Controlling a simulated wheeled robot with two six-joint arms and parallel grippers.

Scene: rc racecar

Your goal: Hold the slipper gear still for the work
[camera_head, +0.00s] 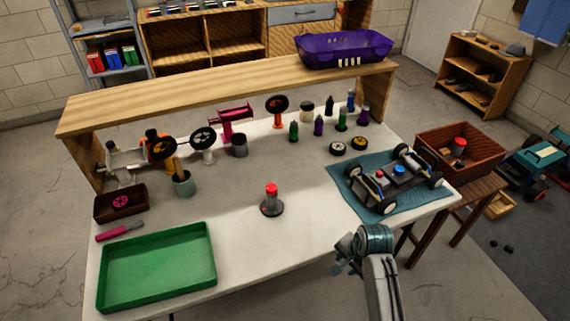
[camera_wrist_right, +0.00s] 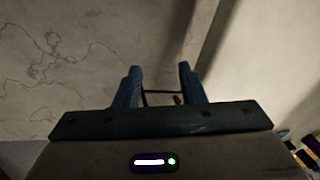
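No part is plainly marked as the slipper gear. A small pink-red toothed wheel (camera_head: 120,201) lies in a dark brown tray (camera_head: 108,215) at the table's left and may be it. The rc car (camera_head: 388,182) stands on a blue-green mat (camera_head: 413,207) at the table's right, its inner gears too small to make out. My right gripper (camera_head: 343,260) is off the table's front edge, below the mat and away from the car. In the right wrist view my right gripper (camera_wrist_right: 160,78) has its fingers apart and nothing between them. My left gripper is not in view.
A red-topped device (camera_head: 271,201) stands mid-table. A green tray (camera_head: 157,269) and a pink-handled tool (camera_head: 119,231) lie at the left. Bottles, wheels (camera_head: 337,148) and stands line the back below a wooden shelf (camera_head: 230,92). The front middle of the table is clear.

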